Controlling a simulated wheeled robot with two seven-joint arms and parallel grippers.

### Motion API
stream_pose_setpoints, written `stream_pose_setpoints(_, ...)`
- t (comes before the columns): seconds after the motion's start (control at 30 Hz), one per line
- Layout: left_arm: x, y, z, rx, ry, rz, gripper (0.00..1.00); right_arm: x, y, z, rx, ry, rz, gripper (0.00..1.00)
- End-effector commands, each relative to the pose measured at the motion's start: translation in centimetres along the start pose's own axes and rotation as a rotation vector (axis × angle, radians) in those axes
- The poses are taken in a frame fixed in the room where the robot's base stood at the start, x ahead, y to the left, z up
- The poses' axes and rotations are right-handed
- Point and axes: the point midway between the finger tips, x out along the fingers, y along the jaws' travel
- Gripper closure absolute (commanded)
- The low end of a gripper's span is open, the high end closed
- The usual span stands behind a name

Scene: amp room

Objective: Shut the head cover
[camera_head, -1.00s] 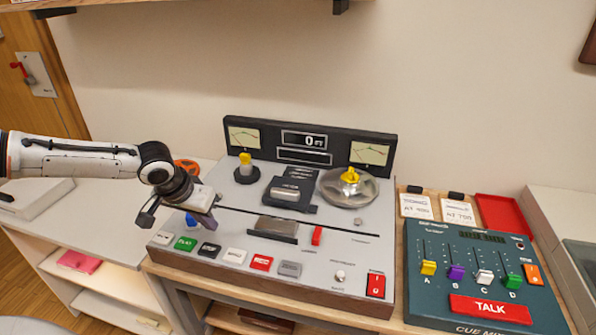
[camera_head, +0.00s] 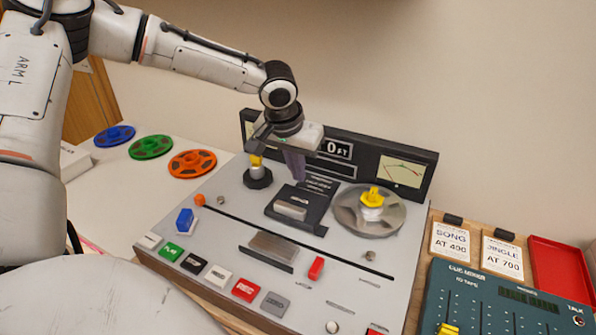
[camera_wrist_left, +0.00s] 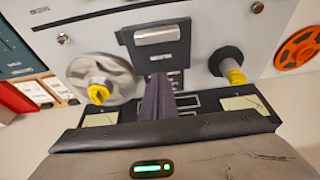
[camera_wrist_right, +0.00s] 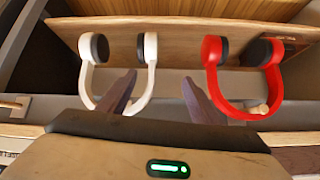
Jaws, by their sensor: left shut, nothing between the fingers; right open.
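The grey tape machine (camera_head: 225,219) stands on the bench. A dark labelled block (camera_head: 318,199) with a silver piece (camera_head: 290,209) sits at its middle, between the reel and the bare spindle. In front of it is a brushed metal plate (camera_head: 272,246) with a dark front strip. I cannot tell for sure which one is the head cover. My left gripper (camera_head: 295,172) is shut and empty, pointing down just behind the dark block, fingers together in the left wrist view (camera_wrist_left: 158,92). My right gripper (camera_wrist_right: 158,84) is open and empty, outside the head view.
A silver reel with a yellow cap (camera_head: 371,208) is right of the block, a yellow-topped spindle (camera_head: 257,171) left. The meter panel (camera_head: 407,168) rises behind. White headphones (camera_wrist_right: 149,75) and red headphones (camera_wrist_right: 215,80) hang close around my right fingers. Coloured reels lie at left.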

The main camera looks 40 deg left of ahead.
Motion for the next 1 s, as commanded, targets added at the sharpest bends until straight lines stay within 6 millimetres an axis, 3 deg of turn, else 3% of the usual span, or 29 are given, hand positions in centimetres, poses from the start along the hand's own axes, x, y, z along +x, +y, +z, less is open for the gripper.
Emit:
stream_pose_setpoints(0.03, 1.8, 0.0, 0.3, 0.0, 0.0, -0.001, 1.0, 1.2, 0.1, 1.1, 0.0, 0.0, 0.0, 0.41)
stream_pose_setpoints(0.3, 7.3, 0.0, 0.3, 0.0, -0.001, -0.001, 1.0, 4.2, 0.2, 3.5, -0.013, -0.002, -0.004, 0.41)
stream_pose_setpoints(0.37, 6.0, 0.1, 0.9, 0.002, 0.001, 0.004, 1.0, 3.5, -0.1, 2.3, -0.016, 0.005, -0.008, 0.41)
stream_pose_setpoints(0.5, 5.2, 0.0, 2.8, 0.001, 0.0, 0.003, 1.0, 3.2, -0.4, 0.7, -0.017, 0.033, -0.013, 0.41)
stream_pose_setpoints(1.0, 4.8, -0.3, 3.9, -0.003, 0.001, -0.002, 1.0, 3.1, -0.3, 1.3, -0.011, 0.021, -0.01, 0.41)
